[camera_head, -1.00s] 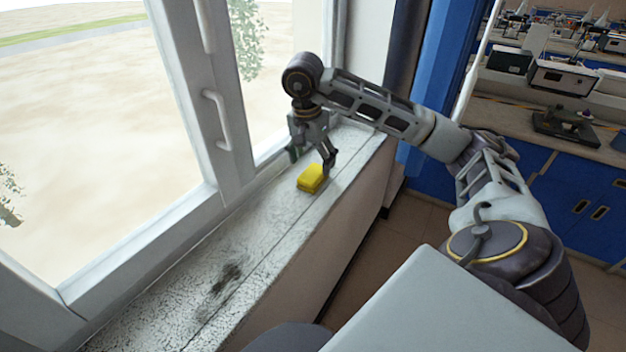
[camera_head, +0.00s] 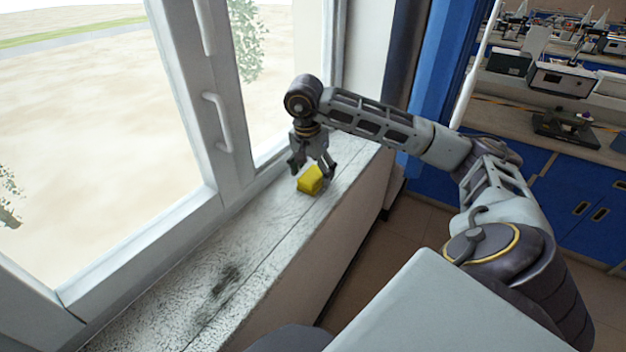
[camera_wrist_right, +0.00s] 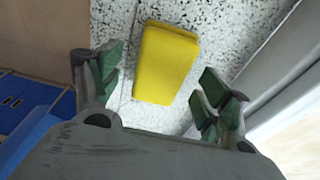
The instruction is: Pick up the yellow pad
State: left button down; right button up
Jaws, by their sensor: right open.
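The yellow pad (camera_head: 310,180) lies on the speckled window sill, under my right gripper (camera_head: 313,172). In the right wrist view the yellow pad (camera_wrist_right: 165,63) shows between and just beyond the two green-lined fingers of my right gripper (camera_wrist_right: 158,88). The fingers are open, one on each side of the pad, with sill visible in the gaps. I cannot tell how far the fingertips are above the sill. My left gripper is not in view.
The window sill (camera_head: 290,240) is narrow and has a dark stain nearer to me. The window frame with its handle (camera_head: 217,120) runs along the left. A blue cabinet (camera_head: 440,90) and a bench with instruments stand at the right.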

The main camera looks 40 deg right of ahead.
jog(key=shift+d+f, duration=0.15)
jog(key=shift+f, duration=0.65)
jog(key=c, duration=1.1)
